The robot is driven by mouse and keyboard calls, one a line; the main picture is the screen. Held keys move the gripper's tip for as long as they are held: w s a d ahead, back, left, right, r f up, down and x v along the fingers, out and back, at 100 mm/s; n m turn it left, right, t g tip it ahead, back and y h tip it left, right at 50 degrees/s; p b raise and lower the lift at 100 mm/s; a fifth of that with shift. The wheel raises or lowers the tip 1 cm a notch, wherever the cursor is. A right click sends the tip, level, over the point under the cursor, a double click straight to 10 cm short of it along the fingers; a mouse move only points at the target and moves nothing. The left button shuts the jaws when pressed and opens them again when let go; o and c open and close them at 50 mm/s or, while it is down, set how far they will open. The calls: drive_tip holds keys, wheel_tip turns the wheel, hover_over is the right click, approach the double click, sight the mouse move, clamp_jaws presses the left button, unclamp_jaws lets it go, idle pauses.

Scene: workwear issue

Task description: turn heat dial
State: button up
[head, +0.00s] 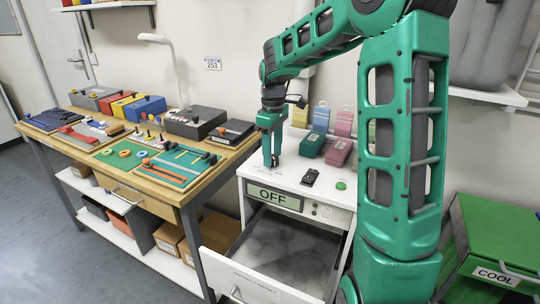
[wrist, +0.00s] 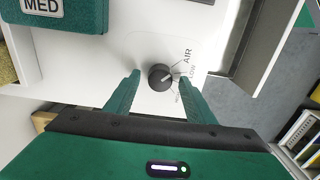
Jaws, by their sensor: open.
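A small round black dial (wrist: 160,77) with a pale pointer line is on the white cabinet top in the wrist view. The line points towards the upper right. Printing beside it reads AIR, then what looks like LOW; smaller print is unclear. My gripper (head: 271,163) points down over the left part of the cabinet top (head: 290,184). Its open fingers stand on either side of the dial in the wrist view, with gaps visible; I cannot tell their height above it. The dial is not clearly visible in the head view. The cabinet's display (head: 272,197) reads OFF.
The cabinet's drawer (head: 283,253) is pulled out. Green and pink boxes (head: 339,152) stand behind my gripper; a MED box (wrist: 62,14) shows in the wrist view. A black item (head: 310,177) and green button (head: 341,185) lie to the right. A wooden workbench (head: 214,178) stands left.

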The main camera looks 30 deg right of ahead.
drive_tip(key=shift+f, duration=0.3)
drive_tip(key=c, duration=1)
drive_tip(key=shift+a, duration=0.1)
drive_tip(key=shift+c, duration=0.2)
